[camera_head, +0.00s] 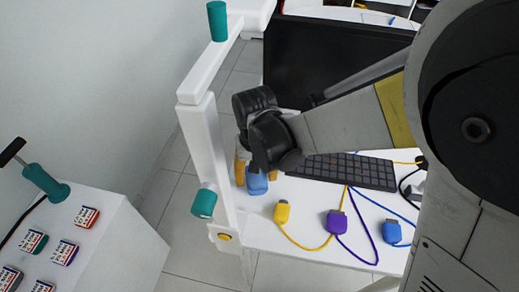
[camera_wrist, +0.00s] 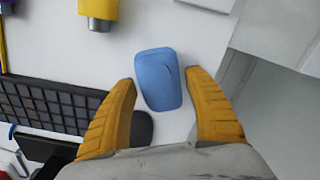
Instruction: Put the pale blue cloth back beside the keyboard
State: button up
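The pale blue cloth (camera_wrist: 158,80) shows as a small, rounded, folded-looking blue piece on the white table. In the head view the blue piece (camera_head: 257,184) is just below my gripper (camera_head: 254,173), near the table's left edge. In the wrist view my gripper (camera_wrist: 163,76) has its two yellow fingers apart, one on each side of the blue piece, with narrow gaps showing. Whether the fingertips are level with it or above it I cannot tell. The dark keyboard (camera_head: 345,170) lies to its right; in the wrist view the keyboard (camera_wrist: 50,105) is at left, partly behind a finger.
A dark rounded object (camera_wrist: 141,128) sits by the keyboard's end. Yellow (camera_head: 282,212), purple (camera_head: 336,222) and blue (camera_head: 392,232) connectors with cables lie in front. A white post with teal handles (camera_head: 203,201) stands close left of my gripper. A monitor (camera_head: 315,60) stands behind.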

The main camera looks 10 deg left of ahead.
jog(key=shift+r, duration=0.1)
notch_tip(320, 180, up, 8)
jog(key=p, duration=0.3)
jog(key=shift+f, duration=0.2)
jog(key=s+d+r+m+t, duration=0.1)
jog(key=d+r+t, duration=0.1)
jog(key=d, duration=0.6)
jog(key=s+d+r+m+t, duration=0.1)
jog(key=s+d+r+t, duration=0.1)
jog(key=d+r, duration=0.3)
jog(key=s+d+r+m+t, duration=0.1)
jog(key=s+d+r+t, duration=0.1)
jog(key=d, duration=1)
notch_tip(320, 180, up, 2)
jog(key=shift+s+d+m+t, duration=0.25)
jog(key=shift+d+m+t, duration=0.05)
jog(key=shift+t, duration=0.3)
